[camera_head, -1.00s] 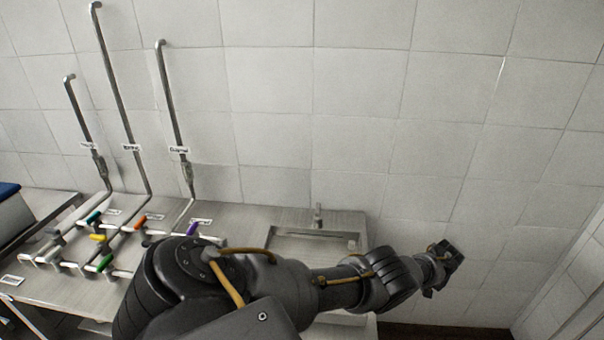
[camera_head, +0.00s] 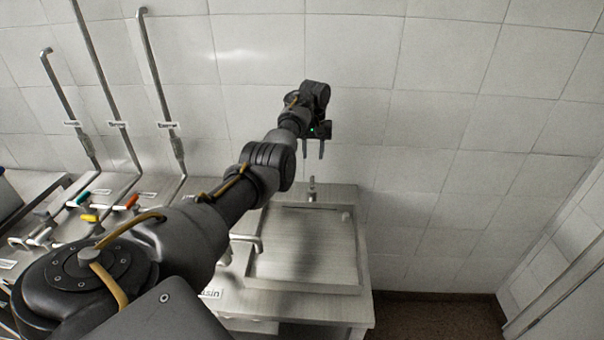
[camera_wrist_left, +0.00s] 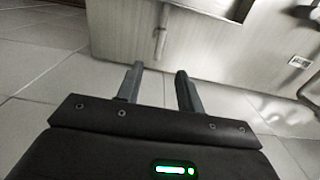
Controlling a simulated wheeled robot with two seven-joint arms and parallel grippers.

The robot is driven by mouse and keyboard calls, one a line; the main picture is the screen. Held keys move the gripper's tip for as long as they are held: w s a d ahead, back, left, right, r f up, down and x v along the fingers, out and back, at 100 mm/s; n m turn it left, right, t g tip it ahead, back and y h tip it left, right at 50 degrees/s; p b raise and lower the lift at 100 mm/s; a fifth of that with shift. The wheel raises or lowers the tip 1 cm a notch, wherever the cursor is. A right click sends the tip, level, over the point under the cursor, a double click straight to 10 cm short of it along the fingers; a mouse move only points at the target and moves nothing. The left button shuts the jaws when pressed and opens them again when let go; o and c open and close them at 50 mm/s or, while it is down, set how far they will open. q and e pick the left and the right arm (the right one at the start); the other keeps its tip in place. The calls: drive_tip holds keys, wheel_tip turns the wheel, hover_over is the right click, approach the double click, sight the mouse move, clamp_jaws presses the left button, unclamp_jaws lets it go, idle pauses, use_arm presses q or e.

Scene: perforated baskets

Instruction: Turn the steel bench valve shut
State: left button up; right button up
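Several valves with coloured handles sit on pipes over the steel bench at the left of the head view: a teal handle (camera_head: 82,198), an orange handle (camera_head: 132,202), a yellow handle (camera_head: 89,217) and a pale grey handle (camera_head: 40,236). I cannot tell which one is the steel bench valve, or how far it is turned; my left arm hides part of the group. My left gripper (camera_head: 314,150) is open and empty, fingers down, in front of the wall above the sink tap. Its two parted fingers also show in the left wrist view (camera_wrist_left: 160,88). My right gripper is out of view.
A steel sink (camera_head: 305,270) with an upright tap (camera_head: 311,188) stands at the bench's right end. A bent spout (camera_head: 247,238) is at its left, near a label (camera_head: 210,293). Pipes (camera_head: 158,75) rise along the tiled wall. Floor right of the bench is clear.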

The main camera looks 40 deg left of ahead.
sight(312, 180)
use_arm(q)
wheel_tip(312, 180, down, 11)
idle(0.4)
clamp_jaws()
